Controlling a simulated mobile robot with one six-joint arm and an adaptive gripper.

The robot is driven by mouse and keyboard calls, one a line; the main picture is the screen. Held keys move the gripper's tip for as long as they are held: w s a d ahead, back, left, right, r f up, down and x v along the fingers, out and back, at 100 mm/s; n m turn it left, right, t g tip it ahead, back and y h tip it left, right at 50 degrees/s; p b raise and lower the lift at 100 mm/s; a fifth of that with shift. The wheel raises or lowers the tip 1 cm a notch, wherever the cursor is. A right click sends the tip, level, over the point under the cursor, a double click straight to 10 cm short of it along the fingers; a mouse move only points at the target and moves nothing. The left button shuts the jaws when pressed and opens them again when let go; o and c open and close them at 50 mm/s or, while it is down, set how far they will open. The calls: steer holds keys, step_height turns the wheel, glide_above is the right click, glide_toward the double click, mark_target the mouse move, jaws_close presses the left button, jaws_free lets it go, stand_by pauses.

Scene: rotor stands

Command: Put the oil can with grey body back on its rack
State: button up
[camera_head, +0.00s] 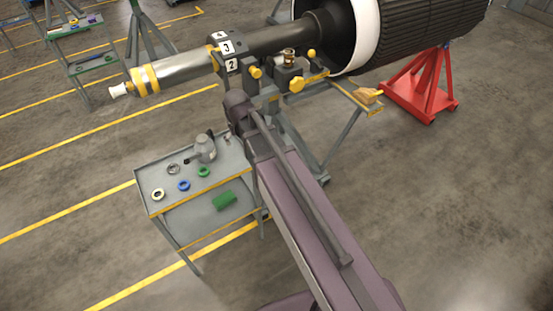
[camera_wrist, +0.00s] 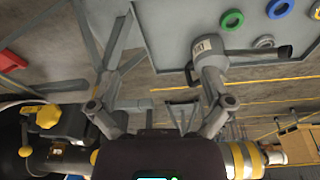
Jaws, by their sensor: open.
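The oil can with grey body (camera_head: 206,146) stands on the grey work table, with its dark spout toward the left. In the wrist view the can (camera_wrist: 210,53) shows a small label and its dark spout pointing right. My gripper (camera_wrist: 159,75) is open, with nothing visible between its fingers; the can shows by its right finger. I cannot tell whether they touch. In the head view my arm hides the gripper. I cannot make out the can's rack for certain.
The table (camera_head: 165,178) holds several rings, among them a blue ring (camera_head: 184,185) and a green ring (camera_head: 204,172). A green block (camera_head: 224,200) is lower down. The rotor shaft (camera_head: 185,68) runs behind the table. A red stand (camera_head: 422,90) is at right. Open floor lies right of my arm.

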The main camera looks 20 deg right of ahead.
steer(key=s+d+m+g, duration=0.1)
steer(key=s+d+g, duration=0.1)
steer(key=s+d, duration=0.7)
steer(key=s, duration=0.3)
steer(key=shift+d+f+m, duration=0.2)
steer(key=shift+d+m, duration=0.1)
steer(key=shift+d, duration=0.05)
stand_by(1.1)
